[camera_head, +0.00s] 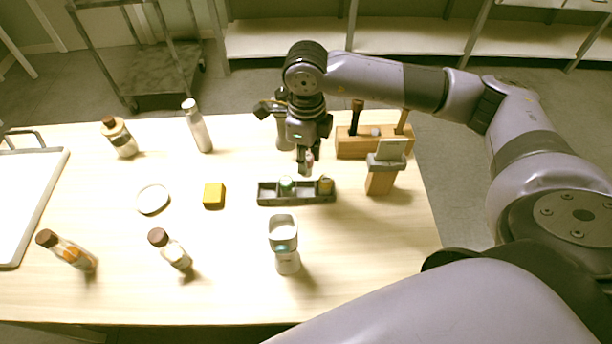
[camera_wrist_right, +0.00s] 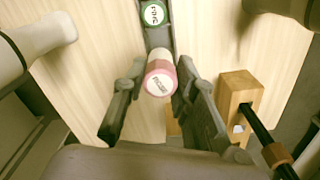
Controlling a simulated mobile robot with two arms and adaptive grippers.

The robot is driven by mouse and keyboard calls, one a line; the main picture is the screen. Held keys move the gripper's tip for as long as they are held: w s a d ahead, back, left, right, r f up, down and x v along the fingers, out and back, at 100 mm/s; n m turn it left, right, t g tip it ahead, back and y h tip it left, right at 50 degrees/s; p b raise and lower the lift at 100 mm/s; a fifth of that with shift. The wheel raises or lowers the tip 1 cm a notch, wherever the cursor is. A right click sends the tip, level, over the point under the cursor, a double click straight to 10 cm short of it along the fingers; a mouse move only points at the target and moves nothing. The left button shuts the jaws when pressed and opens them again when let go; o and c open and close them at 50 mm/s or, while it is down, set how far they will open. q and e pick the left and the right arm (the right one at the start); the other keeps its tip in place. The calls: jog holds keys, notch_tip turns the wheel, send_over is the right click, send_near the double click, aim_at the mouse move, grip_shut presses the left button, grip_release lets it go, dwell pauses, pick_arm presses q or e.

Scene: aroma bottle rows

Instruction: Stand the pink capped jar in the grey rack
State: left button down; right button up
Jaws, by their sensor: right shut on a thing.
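The pink capped jar (camera_wrist_right: 160,78) is between the fingers of my right gripper (camera_head: 306,168); in the right wrist view its pink cap with a white label faces the camera. The right gripper is shut on it and points down. In the head view the jar (camera_head: 309,156) shows small beside the fingers, above and behind the grey rack (camera_head: 262,198). The rack holds a green-capped jar (camera_head: 286,185) left of its middle and an orange-yellow jar (camera_head: 326,185) at its right end. In the wrist view the rack (camera_wrist_right: 156,38) runs beneath the held jar. My left gripper is not in view.
A wooden block with tools (camera_head: 352,148) stands behind the rack, and a wooden holder (camera_head: 381,182) stands to its right. A white-and-grey device (camera_head: 285,258) stands in front. A yellow block (camera_head: 214,195), a white dish (camera_head: 152,200) and several bottles are left, with bare table between.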

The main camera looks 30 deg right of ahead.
notch_tip(320, 180, down, 8)
jog(key=shift+f+p, duration=0.1)
jog(key=shift+p, duration=0.5)
jog(key=shift+f, duration=0.2)
jog(key=shift+f, duration=0.2)
jog(key=o, duration=1)
jog(key=shift+r, duration=0.1)
